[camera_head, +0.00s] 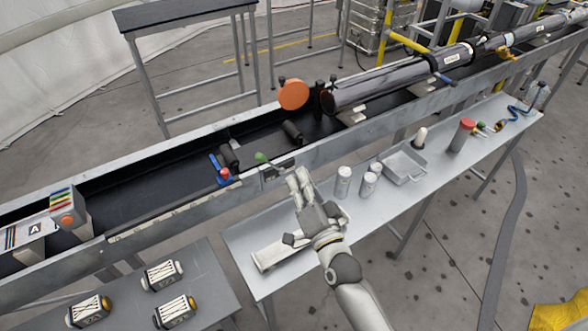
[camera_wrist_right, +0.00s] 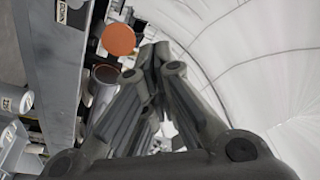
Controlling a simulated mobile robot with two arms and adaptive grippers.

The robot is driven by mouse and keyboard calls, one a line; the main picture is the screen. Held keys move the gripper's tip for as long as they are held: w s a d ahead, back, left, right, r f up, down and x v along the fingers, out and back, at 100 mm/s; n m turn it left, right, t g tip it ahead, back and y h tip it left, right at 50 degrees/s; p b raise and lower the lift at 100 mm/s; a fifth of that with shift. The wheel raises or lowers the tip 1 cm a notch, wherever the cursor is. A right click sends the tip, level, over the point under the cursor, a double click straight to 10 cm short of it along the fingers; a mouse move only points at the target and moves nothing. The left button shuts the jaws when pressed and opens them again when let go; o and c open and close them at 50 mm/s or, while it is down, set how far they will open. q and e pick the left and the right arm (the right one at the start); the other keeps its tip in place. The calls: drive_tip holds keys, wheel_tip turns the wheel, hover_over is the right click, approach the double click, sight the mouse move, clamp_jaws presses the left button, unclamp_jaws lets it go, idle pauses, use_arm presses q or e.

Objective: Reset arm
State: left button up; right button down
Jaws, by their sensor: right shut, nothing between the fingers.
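My right gripper (camera_head: 299,182) is in the middle of the head view, its arm coming up from the bottom right. It is above the grey side table (camera_head: 252,226), near the conveyor's front rail. It is shut and empty. In the right wrist view its fingers (camera_wrist_right: 155,60) come together in front of the camera. My left gripper is not in view.
The long conveyor trough (camera_head: 185,172) runs diagonally, with a dark tube (camera_head: 375,88) and an orange disc (camera_head: 292,94). Cylinders (camera_head: 343,182), a metal tray (camera_head: 404,166) and a red-capped canister (camera_head: 462,135) stand right of my gripper. Boxed units (camera_head: 162,275) sit on a lower-left table.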

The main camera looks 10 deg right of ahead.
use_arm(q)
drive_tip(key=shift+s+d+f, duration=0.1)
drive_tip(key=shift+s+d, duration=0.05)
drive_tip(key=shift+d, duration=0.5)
use_arm(e)
drive_tip(key=shift+s+d, duration=0.35)
drive_tip(key=shift+s, duration=0.4)
